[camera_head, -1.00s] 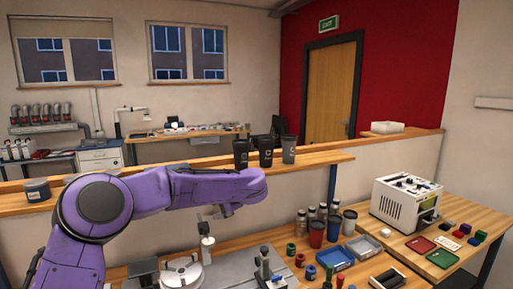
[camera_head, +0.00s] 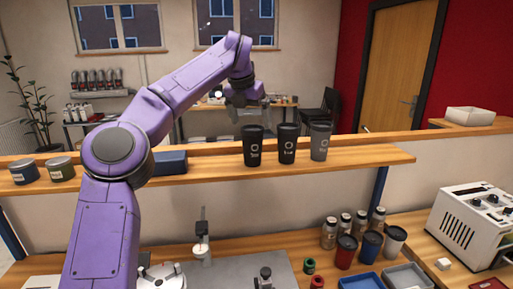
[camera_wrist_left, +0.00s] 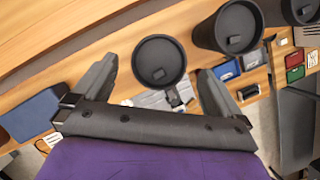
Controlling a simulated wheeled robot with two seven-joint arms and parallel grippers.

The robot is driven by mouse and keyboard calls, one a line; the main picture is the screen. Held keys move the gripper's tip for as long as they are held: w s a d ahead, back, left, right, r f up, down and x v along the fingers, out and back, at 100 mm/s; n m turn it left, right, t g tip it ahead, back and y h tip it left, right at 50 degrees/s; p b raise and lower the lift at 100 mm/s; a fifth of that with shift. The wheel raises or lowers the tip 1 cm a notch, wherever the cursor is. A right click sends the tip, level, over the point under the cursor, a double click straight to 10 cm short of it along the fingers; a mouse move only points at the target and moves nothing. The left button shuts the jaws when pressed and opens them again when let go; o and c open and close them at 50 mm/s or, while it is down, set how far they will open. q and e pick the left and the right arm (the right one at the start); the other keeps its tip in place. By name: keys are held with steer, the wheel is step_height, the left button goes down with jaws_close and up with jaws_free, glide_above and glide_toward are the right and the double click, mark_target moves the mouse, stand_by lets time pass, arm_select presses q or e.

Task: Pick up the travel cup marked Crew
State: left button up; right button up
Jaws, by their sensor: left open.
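Three dark travel cups stand upright in a row on the wooden shelf: a black left cup (camera_head: 252,147), a black middle cup (camera_head: 287,144) and a greyer right cup (camera_head: 320,142). Each has a pale ring and a short word, too small to read surely. My left gripper (camera_head: 243,118) is above and behind the left cup. In the left wrist view my open left gripper (camera_wrist_left: 157,84) points down, with one cup's lid (camera_wrist_left: 160,62) showing between and a little beyond the finger line. It holds nothing. My right gripper is not in view.
The shelf (camera_head: 210,181) also bears a blue box (camera_head: 170,162) and two tins (camera_head: 60,169) at left. On the bench below are several bottles and cups, a blue tray (camera_head: 360,281) and a white machine (camera_head: 470,222). The shelf right of the cups is clear.

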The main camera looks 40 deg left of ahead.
mark_target(254, 135)
arm_select(q)
steer(key=shift+a+f, duration=0.1)
steer(key=shift+f, duration=0.5)
steer(key=p+x, duration=0.1)
steer(key=x, duration=0.5)
steer(key=shift+w, duration=0.2)
steer(key=shift+s+r, duration=0.1)
steer(key=shift+s, duration=0.05)
steer(key=c, duration=0.7)
steer(key=shift+o, duration=0.2)
steer(key=shift+r, duration=0.1)
